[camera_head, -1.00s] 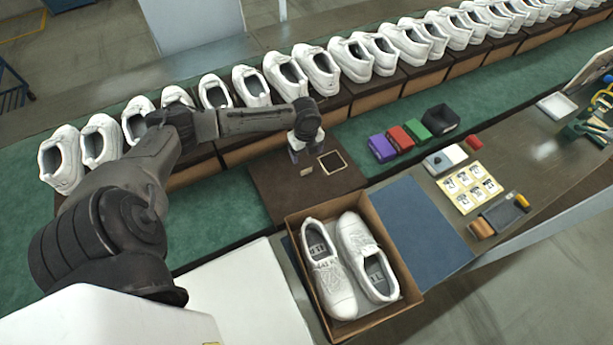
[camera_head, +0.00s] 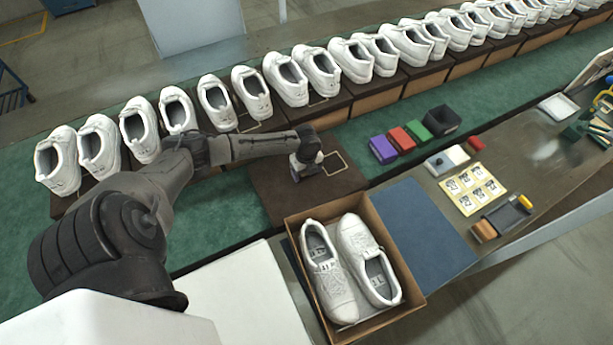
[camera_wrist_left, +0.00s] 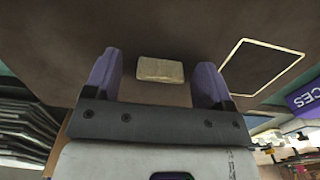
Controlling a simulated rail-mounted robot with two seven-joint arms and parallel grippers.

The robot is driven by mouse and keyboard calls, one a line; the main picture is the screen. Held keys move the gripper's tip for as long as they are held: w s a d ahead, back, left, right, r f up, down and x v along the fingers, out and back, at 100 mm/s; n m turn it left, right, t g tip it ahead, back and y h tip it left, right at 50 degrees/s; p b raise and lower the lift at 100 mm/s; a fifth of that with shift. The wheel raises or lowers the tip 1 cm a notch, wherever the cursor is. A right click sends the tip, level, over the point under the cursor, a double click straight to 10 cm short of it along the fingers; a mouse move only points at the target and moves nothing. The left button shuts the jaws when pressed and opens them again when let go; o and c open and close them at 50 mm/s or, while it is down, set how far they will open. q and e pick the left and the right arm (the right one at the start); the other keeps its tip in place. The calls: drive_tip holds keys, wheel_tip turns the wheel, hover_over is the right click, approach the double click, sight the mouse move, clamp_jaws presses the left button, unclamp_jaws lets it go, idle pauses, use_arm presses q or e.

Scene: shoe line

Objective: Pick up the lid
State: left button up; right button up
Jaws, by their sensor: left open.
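The brown lid (camera_head: 325,193) lies flat beyond the open shoe box, with a pale rectangular outline on its top. In the left wrist view the lid (camera_wrist_left: 60,60) fills most of the picture, and a small tan block (camera_wrist_left: 160,70) stands out on it. My left gripper (camera_head: 303,177) is low over the lid and hides the block in the head view. In the left wrist view my left gripper (camera_wrist_left: 157,80) is open, with one purple finger on each side of the block and gaps to both. My right gripper is not in view.
The open box (camera_head: 413,288) holds two white shoes. A row of white shoes (camera_head: 252,92) stands along the line behind my left arm. Purple, red and green boxes (camera_head: 401,138) and a black bin (camera_head: 443,121) sit to the right. A blue mat (camera_head: 415,225) is clear.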

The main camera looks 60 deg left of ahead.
use_arm(q)
drive_tip(key=shift+f, duration=0.1)
drive_tip(key=c, duration=1)
wheel_tip(320, 180, up, 10)
drive_tip(key=shift+p, duration=0.85)
